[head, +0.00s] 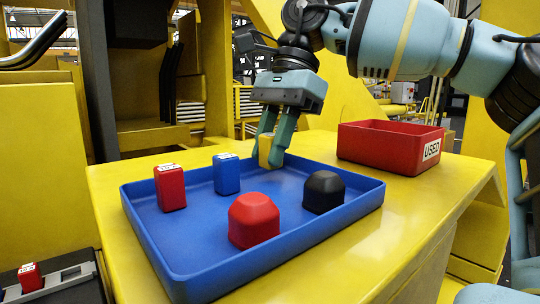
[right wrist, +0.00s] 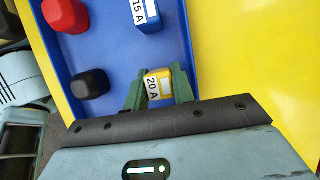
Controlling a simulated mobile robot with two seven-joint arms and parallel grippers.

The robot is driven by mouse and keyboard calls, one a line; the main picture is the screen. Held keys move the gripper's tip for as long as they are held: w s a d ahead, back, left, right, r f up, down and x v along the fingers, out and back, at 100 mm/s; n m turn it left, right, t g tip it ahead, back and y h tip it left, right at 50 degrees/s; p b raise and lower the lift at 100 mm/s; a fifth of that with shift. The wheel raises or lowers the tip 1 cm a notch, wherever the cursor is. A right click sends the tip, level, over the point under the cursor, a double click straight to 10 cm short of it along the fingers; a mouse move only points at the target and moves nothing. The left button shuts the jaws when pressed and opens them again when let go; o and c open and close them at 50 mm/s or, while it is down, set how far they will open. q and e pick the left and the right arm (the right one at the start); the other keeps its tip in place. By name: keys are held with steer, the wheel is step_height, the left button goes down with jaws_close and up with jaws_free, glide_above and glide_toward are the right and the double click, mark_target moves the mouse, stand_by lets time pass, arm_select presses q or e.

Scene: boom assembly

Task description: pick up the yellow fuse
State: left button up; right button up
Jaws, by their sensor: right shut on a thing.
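The yellow fuse (head: 265,150) is between the fingers of my right gripper (head: 274,148), over the back right part of the blue tray (head: 180,281). In the right wrist view the same fuse (right wrist: 159,84) shows a white "20 A" label, with one green finger of the gripper (right wrist: 158,92) on each side. The right gripper is shut on it. I cannot tell whether the fuse's bottom touches the tray floor. My left gripper is not in view.
The tray also holds a red fuse (head: 170,188), a blue fuse (head: 227,174), a red cap (head: 254,220) and a black cap (head: 324,192). A red "USED" box (head: 385,152) stands to the right. Another red fuse (head: 30,278) sits in a grey holder at lower left.

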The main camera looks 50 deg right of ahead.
mark_target(269, 135)
step_height(269, 135, up, 8)
steer(key=shift+r, duration=0.15)
stand_by(0.5)
steer(key=shift+a, duration=0.15)
